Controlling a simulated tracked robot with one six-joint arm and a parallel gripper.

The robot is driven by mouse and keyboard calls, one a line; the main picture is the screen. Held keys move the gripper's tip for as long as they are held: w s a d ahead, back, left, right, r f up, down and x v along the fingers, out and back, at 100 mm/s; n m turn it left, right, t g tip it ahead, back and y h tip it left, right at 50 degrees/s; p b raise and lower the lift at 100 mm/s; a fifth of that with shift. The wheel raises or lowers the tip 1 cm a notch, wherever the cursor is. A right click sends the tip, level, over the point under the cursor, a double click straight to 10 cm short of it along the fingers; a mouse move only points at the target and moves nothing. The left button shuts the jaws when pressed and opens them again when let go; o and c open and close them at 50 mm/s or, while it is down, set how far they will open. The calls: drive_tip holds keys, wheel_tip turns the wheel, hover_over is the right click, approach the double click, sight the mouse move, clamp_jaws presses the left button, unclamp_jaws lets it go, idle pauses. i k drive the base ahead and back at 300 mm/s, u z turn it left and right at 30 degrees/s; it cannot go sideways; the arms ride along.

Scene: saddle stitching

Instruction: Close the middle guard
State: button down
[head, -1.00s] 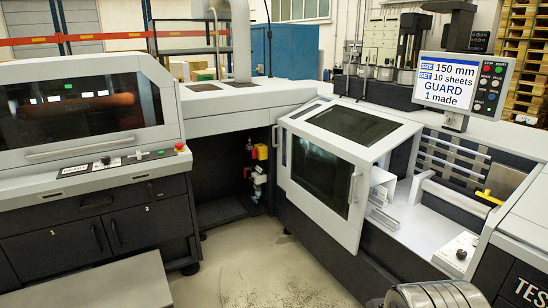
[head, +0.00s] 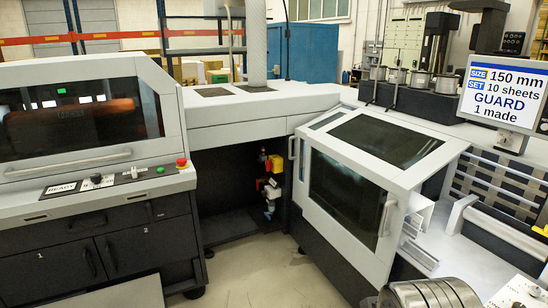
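The middle guard (head: 402,172) is a light grey hood with a dark window in its top and another in its front, and a handle (head: 386,214) on its front right edge. It stands over the left part of the middle machine. To its right the machine bed (head: 467,254) is uncovered, with pale blocks and rails showing beside the hood. The screen (head: 503,92) reads 150 mm, 10 sheets, GUARD, 1 made. My gripper is not in view; only a rounded metal part of my arm shows at the bottom right.
On the left stands a machine with a closed, windowed guard (head: 80,115), a READY label and a red button (head: 182,162). A dark recess with a yellow and red fitting (head: 275,165) lies between the machines. Bare floor (head: 255,275) is free in front of them.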

sight(357, 187)
drive_tip(key=u, duration=0.15)
drive_tip(key=i, duration=3.45)
